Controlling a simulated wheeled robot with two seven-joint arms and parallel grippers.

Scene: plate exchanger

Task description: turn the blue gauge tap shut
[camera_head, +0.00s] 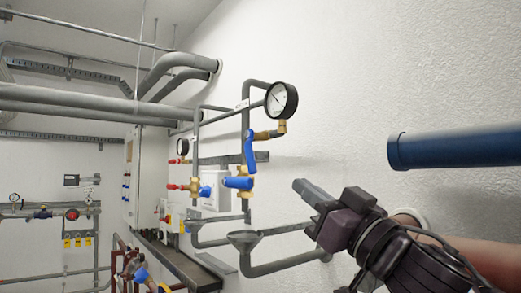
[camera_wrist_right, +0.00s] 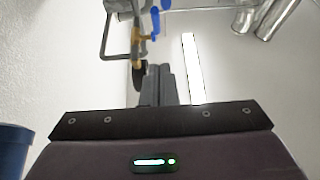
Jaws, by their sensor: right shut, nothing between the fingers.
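The blue gauge tap (camera_head: 250,153) is a blue lever on a brass fitting, just below and left of a round dial gauge (camera_head: 281,99) on the grey wall pipe. The lever hangs roughly downward. My right gripper (camera_head: 298,185) is shut and empty, to the right of the tap and lower in the picture, apart from it. In the right wrist view its closed fingers (camera_wrist_right: 160,84) point toward the pipework, where a blue lever (camera_wrist_right: 155,24) shows beyond the fingertips. My left gripper is not in view.
A second blue-handled valve (camera_head: 238,183) sits just below the gauge tap. Red-handled valves (camera_head: 178,187) and a smaller gauge (camera_head: 182,146) are farther left. A grey funnel (camera_head: 243,238) and pipes run below. A large blue pipe (camera_head: 455,147) sticks out at right.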

